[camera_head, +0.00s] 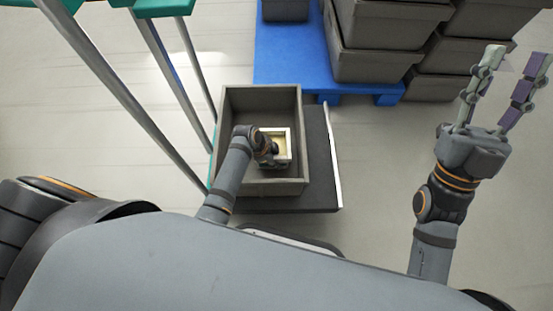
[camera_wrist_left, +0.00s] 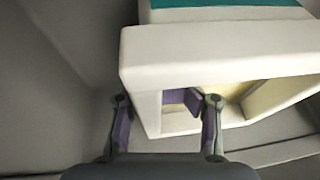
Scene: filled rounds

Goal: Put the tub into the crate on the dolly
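The tub (camera_head: 286,158) is small and off-white, with a pale yellow inside. It is within the walls of the grey crate (camera_head: 233,97), which stands on the dark dolly (camera_head: 318,150). My left gripper (camera_head: 268,147) reaches down into the crate at the tub's left side. In the left wrist view the tub (camera_wrist_left: 215,50) is close, its wall between the fingers of my left gripper (camera_wrist_left: 166,115). One purple pad shows inside the tub against this wall; the other fingertip is partly hidden. My right gripper (camera_head: 505,95) is open, empty and far from the crate.
A blue pallet (camera_head: 290,60) with stacked dark crates (camera_head: 385,65) stands behind the dolly. A rack with grey metal legs (camera_head: 160,60) and green tops (camera_head: 160,8) is close on the left. The floor (camera_head: 370,160) right of the dolly is clear.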

